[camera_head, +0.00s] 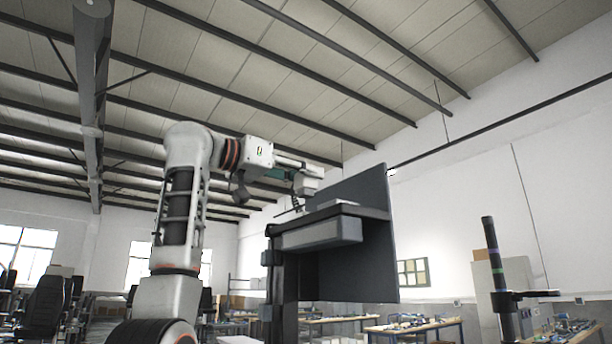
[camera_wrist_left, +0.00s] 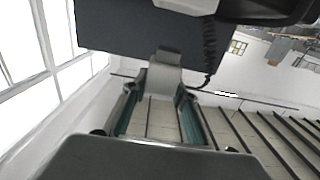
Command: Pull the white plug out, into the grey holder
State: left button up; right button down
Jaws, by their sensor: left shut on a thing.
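A black coiled cable (camera_wrist_left: 210,48) runs near the plug and fingertips. It also shows below the gripper in the head view. Whether the plug still sits in a socket I cannot tell. I cannot pick out the grey holder for sure. My right gripper is not in view.
The stand has a grey box-like front (camera_head: 318,234) under a dark shelf, and a tall dark panel (camera_head: 350,240) behind. A dark post with coloured bands (camera_head: 494,262) stands at the right. Workbenches (camera_head: 415,327) lie low in the background.

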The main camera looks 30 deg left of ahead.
pick_arm(q)
jog(key=shift+d, duration=0.15)
